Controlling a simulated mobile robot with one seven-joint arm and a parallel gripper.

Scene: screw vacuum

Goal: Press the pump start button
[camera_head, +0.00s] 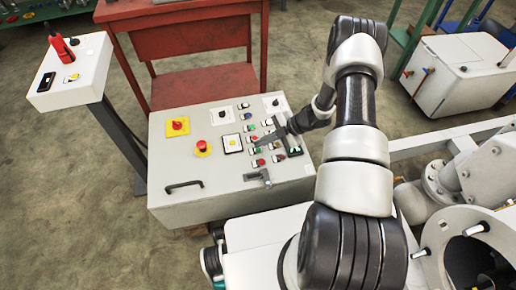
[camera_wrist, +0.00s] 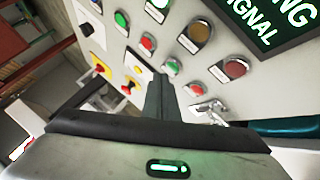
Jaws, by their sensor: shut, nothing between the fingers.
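The grey control panel (camera_head: 212,185) has a sloped face with several green and red buttons. The pump start button cannot be told apart by its label; the plates are too small or blurred. My gripper (camera_head: 260,142) is over the right part of the button field, its fingers together and empty. In the wrist view the shut fingertips (camera_wrist: 161,78) lie just below a green button (camera_wrist: 170,67) in the picture; whether they touch it I cannot tell. A red button (camera_wrist: 148,42) and another green button (camera_wrist: 121,19) are up and left of it. My gripper hides part of the field in the head view.
Yellow-backed controls (camera_head: 177,126) sit on the panel's left. A black handle (camera_head: 184,186) and latch (camera_head: 257,177) stick out. A white pedestal box (camera_head: 70,80) stands left.

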